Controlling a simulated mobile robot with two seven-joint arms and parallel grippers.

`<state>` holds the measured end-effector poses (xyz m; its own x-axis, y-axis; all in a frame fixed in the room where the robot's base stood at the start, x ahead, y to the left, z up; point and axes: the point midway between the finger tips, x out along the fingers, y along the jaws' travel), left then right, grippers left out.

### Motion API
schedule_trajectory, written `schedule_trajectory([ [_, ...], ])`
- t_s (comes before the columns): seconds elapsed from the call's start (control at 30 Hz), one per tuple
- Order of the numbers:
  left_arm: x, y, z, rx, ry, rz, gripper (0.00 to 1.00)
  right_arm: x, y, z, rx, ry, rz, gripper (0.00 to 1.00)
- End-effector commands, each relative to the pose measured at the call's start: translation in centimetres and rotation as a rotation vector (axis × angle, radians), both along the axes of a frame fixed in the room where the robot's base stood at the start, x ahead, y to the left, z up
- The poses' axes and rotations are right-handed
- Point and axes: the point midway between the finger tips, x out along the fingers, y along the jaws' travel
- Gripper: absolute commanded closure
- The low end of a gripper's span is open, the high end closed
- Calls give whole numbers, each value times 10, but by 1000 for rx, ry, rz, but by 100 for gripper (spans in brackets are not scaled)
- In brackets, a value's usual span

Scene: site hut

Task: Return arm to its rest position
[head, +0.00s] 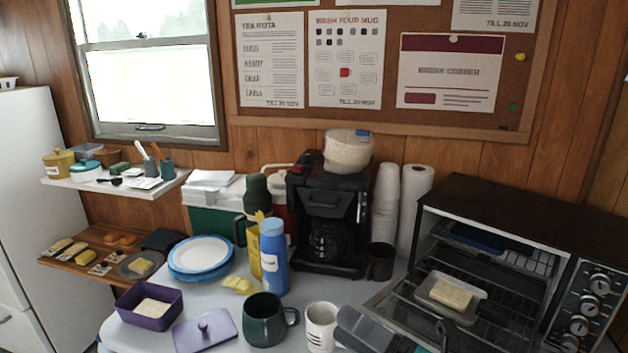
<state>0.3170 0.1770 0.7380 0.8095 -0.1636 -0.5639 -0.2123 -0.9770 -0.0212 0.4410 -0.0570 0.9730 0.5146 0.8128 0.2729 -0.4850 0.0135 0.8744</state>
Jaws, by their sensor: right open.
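My right gripper (402,336) shows at the bottom edge, right of centre, as dark grey parts partly cut off by the frame. Its jaws are open, and I see nothing held between them. It is in front of the toaster oven (520,215), close to the white mug (321,327) on its left. The oven door is down, and a small tray (429,299) with a pale slab (450,293) sits at the oven's open front. My left gripper is not in view.
On the table (215,283) are a dark green mug (263,322), a blue bottle (273,262), a purple tub (150,320), its lid (205,334) and stacked plates (200,254). A coffee maker (327,205), stacked cups (385,200) and paper roll (414,200) stand behind.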

Motion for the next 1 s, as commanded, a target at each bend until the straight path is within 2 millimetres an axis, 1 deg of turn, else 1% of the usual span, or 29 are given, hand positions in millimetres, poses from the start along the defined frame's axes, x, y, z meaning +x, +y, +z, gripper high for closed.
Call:
schedule_trajectory([
  [0.03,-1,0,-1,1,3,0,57,1,-14,-17,150,205,-84,3],
  [0.07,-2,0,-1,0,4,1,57,2,-24,-27,240,324,-135,3],
  [0.1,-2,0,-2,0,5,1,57,2,-37,-44,361,483,-202,3],
  [0.17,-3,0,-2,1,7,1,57,-5,-58,-76,543,719,-305,3],
  [0.2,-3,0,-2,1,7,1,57,-13,-71,-100,665,874,-375,3],
  [0.27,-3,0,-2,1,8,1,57,-31,-89,-135,840,1086,-476,3],
  [0.3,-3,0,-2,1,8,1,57,-45,-97,-156,943,1205,-537,3],
  [0.37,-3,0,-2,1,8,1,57,-66,-107,-182,1075,1352,-618,3],
  [0.4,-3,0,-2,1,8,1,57,-80,-111,-197,1149,1433,-663,3],
  [0.5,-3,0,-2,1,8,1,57,-107,-118,-222,1288,1576,-751,3],
  [0.6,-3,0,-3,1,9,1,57,-122,-120,-234,1360,1649,-799,3],
  [0.67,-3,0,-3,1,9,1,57,-126,-120,-237,1379,1666,-810,3],
  [1.0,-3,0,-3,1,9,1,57,-126,-120,-237,1379,1669,-811,3],
])
